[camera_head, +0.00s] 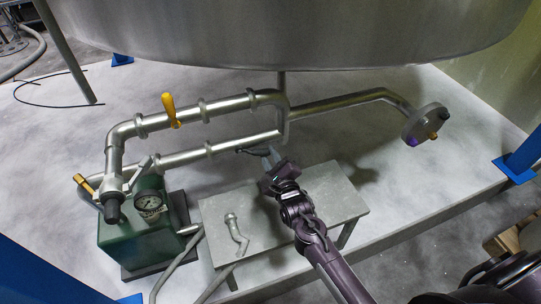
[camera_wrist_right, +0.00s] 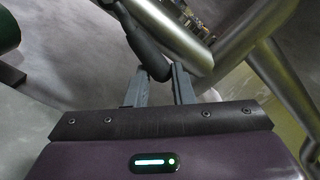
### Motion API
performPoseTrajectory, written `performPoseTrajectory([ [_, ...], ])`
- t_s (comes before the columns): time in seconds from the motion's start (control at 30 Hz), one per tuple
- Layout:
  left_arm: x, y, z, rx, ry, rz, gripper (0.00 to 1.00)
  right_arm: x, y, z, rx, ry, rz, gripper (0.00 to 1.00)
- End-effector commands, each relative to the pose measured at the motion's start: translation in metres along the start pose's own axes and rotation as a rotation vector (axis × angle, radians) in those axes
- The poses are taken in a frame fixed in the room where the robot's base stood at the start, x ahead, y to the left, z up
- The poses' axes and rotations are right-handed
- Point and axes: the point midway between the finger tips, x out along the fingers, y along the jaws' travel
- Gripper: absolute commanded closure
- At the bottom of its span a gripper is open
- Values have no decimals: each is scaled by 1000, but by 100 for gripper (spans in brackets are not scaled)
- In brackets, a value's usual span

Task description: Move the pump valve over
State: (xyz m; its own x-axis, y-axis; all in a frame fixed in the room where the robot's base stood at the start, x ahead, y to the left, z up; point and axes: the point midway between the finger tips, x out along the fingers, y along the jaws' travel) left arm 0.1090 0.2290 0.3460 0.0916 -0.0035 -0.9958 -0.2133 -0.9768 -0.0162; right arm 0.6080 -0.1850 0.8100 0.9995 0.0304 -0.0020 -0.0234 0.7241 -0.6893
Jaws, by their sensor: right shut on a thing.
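My right gripper (camera_head: 262,160) is at the right end of the lower pipe (camera_head: 225,147), under the big steel vessel. In the right wrist view its two fingers (camera_wrist_right: 157,88) are closed around the end of a dark rounded lever handle (camera_wrist_right: 145,42). The handle also shows in the head view (camera_head: 248,151), just left of the fingertips. The lever's pivot is hard to make out behind the gripper. The green pump (camera_head: 140,240) stands at the lower left, with a gauge and a yellow-ended lever (camera_head: 87,185) on its pipework. My left gripper is not in view.
A yellow lever (camera_head: 170,109) stands up from the upper pipe (camera_head: 225,105). A round flange (camera_head: 425,122) ends the pipe at right. The steel vessel (camera_head: 290,35) hangs above.

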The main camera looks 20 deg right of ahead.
Motion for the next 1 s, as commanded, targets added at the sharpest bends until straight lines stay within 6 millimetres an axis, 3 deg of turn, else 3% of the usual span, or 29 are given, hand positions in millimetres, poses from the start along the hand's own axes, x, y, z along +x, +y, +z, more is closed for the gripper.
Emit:
performPoseTrajectory([
  [0.27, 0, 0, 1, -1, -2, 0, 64, 0, 4, 4, 3, -9, 7, 92],
  [0.67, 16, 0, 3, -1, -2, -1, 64, 0, 25, -3, 4, -12, 7, 92],
  [1.0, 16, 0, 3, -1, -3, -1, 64, 0, 25, -3, 2, -10, 5, 92],
])
